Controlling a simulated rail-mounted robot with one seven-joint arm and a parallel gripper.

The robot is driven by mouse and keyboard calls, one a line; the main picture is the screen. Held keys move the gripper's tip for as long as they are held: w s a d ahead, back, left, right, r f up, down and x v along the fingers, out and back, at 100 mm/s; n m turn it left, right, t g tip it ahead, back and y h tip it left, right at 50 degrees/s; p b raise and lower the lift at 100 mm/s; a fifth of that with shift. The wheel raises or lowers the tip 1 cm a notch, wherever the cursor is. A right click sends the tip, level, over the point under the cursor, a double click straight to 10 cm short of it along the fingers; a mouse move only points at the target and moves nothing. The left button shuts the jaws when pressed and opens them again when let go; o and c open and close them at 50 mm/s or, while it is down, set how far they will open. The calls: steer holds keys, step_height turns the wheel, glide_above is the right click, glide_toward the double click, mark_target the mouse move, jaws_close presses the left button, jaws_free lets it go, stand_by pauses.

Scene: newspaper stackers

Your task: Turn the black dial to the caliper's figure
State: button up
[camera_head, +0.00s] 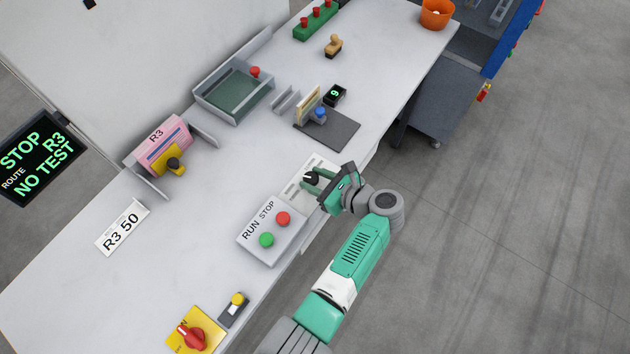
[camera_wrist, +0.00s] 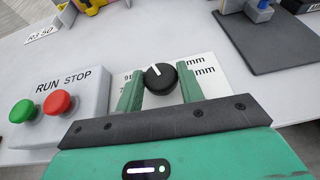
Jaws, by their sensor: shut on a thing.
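The black dial (camera_wrist: 160,78) sits on a white plate (camera_wrist: 213,84) with printed mm marks, partly hidden by my fingers. The dial's white pointer line aims up and slightly left in the wrist view. My gripper (camera_wrist: 158,84) is shut on the dial, a green finger on each side. In the head view my gripper (camera_head: 316,180) is over the plate (camera_head: 296,194), and the dial (camera_head: 310,176) shows dark at the fingertips. A small black readout (camera_head: 336,94) farther up the table shows a green figure that looks like 9; I cannot tell whether it is the caliper's.
A grey RUN/STOP box (camera_head: 270,232) with green and red buttons stands just left of the plate. A dark mat (camera_head: 336,132) with a blue-knobbed fixture lies beyond. A yellow panel with a red knob (camera_head: 191,338) is nearer. The table's right edge is close to my arm.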

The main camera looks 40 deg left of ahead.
steer(key=shift+g, duration=0.3)
steer(key=o, duration=1)
steer(key=p+v, duration=0.1)
steer(key=v, duration=0.6)
steer(key=shift+w+d+r, duration=0.1)
steer(key=shift+d+r, duration=0.1)
steer(key=shift+d, duration=0.15)
